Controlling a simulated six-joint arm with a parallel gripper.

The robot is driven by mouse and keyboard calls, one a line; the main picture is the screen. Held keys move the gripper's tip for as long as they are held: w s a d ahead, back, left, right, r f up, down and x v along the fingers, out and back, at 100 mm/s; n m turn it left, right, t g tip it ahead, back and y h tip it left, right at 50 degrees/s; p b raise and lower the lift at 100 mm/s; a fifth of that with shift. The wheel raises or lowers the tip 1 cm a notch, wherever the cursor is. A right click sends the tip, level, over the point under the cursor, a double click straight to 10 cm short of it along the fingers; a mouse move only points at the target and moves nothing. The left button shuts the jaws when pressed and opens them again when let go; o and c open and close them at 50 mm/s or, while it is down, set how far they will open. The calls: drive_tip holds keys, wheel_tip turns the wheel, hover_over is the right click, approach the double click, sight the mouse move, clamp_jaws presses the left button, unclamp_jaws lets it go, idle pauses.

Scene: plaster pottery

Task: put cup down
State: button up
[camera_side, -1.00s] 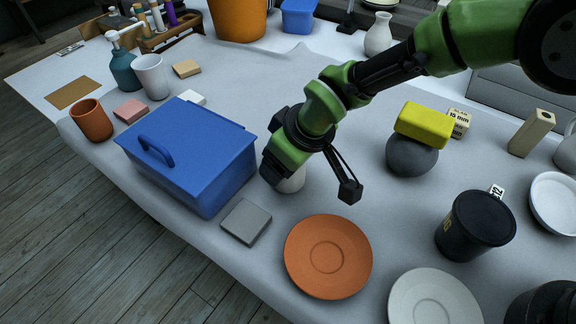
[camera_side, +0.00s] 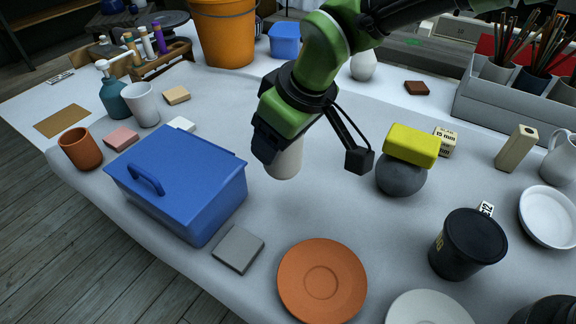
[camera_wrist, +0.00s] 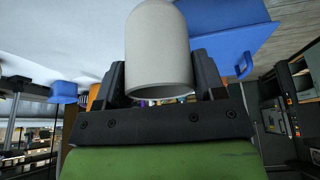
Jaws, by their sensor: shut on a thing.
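The held cup (camera_side: 285,163) is a plain pale cup, roughly upright below my gripper (camera_side: 270,145) in the side view. My gripper is shut on it. In the wrist view the cup (camera_wrist: 158,45) sits between the two dark fingers, its open rim toward the palm. In the side view the fingers hide its upper part. It appears to be above the grey cloth (camera_side: 340,215), but the exact gap cannot be told. An orange saucer (camera_side: 322,282) lies in front, and a white saucer (camera_side: 428,308), partly cut off, lies to its right.
A blue lidded box (camera_side: 180,180) stands close left of the cup, with a grey block (camera_side: 238,248) in front. A grey ball bearing a yellow sponge (camera_side: 412,145) and a black tub (camera_side: 468,243) stand right. Bare cloth lies between the box and the ball.

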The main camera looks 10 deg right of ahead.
drive_tip(key=w+d, duration=0.4)
drive_tip(key=d, duration=0.3)
drive_tip(key=shift+w+d+f, duration=0.1)
drive_tip(key=shift+d+f, duration=0.05)
drive_tip(key=shift+f, duration=1.35)
drive_tip(key=shift+w+d+f, duration=0.15)
drive_tip(key=shift+d+f, duration=0.05)
drive_tip(key=shift+f, duration=1.35)
drive_tip(key=shift+w+d+f, duration=0.1)
drive_tip(key=shift+d+f, duration=0.05)
drive_tip(key=shift+f, duration=1.35)
drive_tip(key=shift+f, duration=0.1)
drive_tip(key=o, duration=1)
drive_tip(key=shift+f, duration=0.1)
